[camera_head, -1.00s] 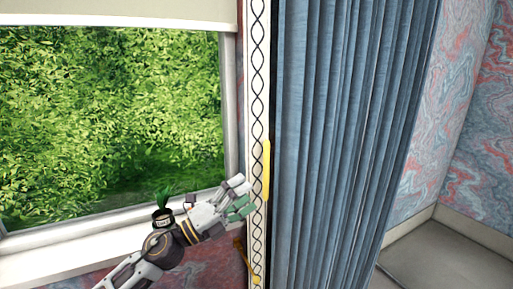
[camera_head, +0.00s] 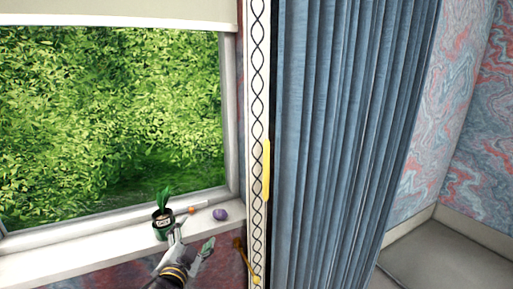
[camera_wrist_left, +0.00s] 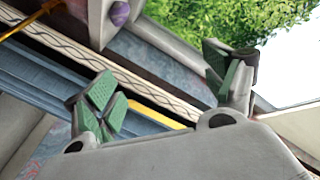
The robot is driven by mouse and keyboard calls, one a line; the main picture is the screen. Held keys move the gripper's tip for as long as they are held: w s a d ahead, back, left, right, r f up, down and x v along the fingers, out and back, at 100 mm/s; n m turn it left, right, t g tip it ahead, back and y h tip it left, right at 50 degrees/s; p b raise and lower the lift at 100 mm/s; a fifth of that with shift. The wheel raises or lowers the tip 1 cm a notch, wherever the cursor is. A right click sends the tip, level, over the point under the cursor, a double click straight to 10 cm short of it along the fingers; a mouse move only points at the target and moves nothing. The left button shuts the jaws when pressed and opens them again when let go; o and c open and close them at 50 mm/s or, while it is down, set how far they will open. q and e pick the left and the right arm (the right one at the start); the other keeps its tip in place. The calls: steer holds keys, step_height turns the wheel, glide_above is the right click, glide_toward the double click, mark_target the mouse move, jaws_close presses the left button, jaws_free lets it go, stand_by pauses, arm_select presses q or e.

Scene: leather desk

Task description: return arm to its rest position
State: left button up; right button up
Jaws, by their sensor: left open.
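My left gripper (camera_head: 192,243) is low in the head view, just below the windowsill and partly cut off by the lower edge. In the left wrist view its two green-padded fingers (camera_wrist_left: 165,88) stand wide apart with nothing between them. The blue curtain (camera_head: 345,140) with its patterned white edge band hangs to the right of the gripper, apart from it. A yellow strip (camera_head: 267,170) shows on the curtain's edge; it also shows in the left wrist view (camera_wrist_left: 157,115). My right gripper is not in view.
A potted plant (camera_head: 162,222) and a purple object (camera_head: 220,214) stand on the white windowsill (camera_head: 60,259). A small orange-tipped item (camera_head: 191,210) lies between them. A brass hook-like piece (camera_head: 243,255) is at the wall beside the curtain. The window (camera_head: 110,120) shows green foliage.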

arm_select(q)
steer(key=s+a+f+n+g+y, duration=0.1)
steer(key=s+a+f+n+g, duration=0.15)
steer(key=s+f+g, duration=0.4)
steer(key=s+a+f+n+g+y, duration=0.1)
steer(key=s+a+f+n, duration=0.2)
steer(key=f, duration=0.6)
steer(key=s+d+f+n+g+h, duration=0.1)
steer(key=s+f+g, duration=0.25)
steer(key=s, duration=0.45)
steer(key=s+d+f+n+g, duration=0.1)
steer(key=s+f+g, duration=0.25)
steer(key=s, duration=0.35)
step_height(320, 180, down, 33)
steer(key=s+a, duration=0.1)
steer(key=s, duration=0.1)
steer(key=s+a+f, duration=0.3)
steer(key=s+f, duration=0.7)
steer(key=s, duration=0.1)
steer(key=s+a+f+m+g, duration=0.1)
steer(key=s+a+f, duration=0.2)
steer(key=s+f, duration=0.7)
steer(key=shift+s+a, duration=0.15)
steer(key=shift+s, duration=0.35)
steer(key=shift+g, duration=0.25)
